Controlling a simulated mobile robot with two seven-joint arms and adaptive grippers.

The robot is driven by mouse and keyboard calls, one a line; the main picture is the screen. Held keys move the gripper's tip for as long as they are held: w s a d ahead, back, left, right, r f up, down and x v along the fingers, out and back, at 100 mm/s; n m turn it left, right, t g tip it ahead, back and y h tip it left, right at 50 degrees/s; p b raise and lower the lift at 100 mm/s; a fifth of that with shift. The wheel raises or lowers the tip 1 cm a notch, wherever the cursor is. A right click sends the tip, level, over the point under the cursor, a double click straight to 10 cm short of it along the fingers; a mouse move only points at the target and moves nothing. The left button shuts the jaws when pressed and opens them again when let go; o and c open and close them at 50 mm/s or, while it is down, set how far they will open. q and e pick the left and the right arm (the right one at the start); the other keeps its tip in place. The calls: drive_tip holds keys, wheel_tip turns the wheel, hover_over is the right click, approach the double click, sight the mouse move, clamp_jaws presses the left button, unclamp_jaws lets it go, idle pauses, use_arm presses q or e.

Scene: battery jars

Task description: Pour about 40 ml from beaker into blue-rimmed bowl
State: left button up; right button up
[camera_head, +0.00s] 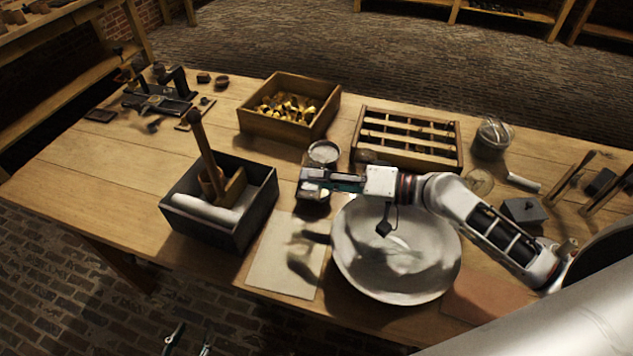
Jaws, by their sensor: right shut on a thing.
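My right gripper (312,184) reaches in from the right over the table and is shut on what looks like a clear glass beaker. The beaker's round rim (323,153) shows just behind the fingers; most of its body is hidden, and I cannot tell its liquid level. It looks roughly upright. A large pale bowl (352,268) stands at the table's front, below and right of the gripper, partly under my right arm. I cannot make out a blue rim. A blurred, translucent shape shows inside it. My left gripper (188,341) is at the bottom edge, fingers apart and empty, off the table.
A dark box (226,236) with a wooden-handled tool is further left. A wooden tray (270,125), slotted rack (366,158) and glass jar (491,138) stand behind. Bare wood is at left.

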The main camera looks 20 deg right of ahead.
drive_tip(key=shift+r+m+p, duration=0.2)
drive_tip(key=shift+m+p, duration=0.1)
drive_tip(key=shift+f, duration=0.2)
drive_tip(key=shift+s+a+f+m+g+p, duration=0.1)
drive_tip(key=shift+s+a+m+g+p, duration=0.3)
drive_tip(key=shift+s, duration=0.35)
drive_tip(key=shift+s+a+f, duration=0.1)
drive_tip(key=shift+s, duration=0.15)
idle(0.6)
drive_tip(key=shift+s+a+r+m+p, duration=0.15)
drive_tip(key=shift+r+m+p, duration=0.35)
drive_tip(key=shift+p, duration=0.35)
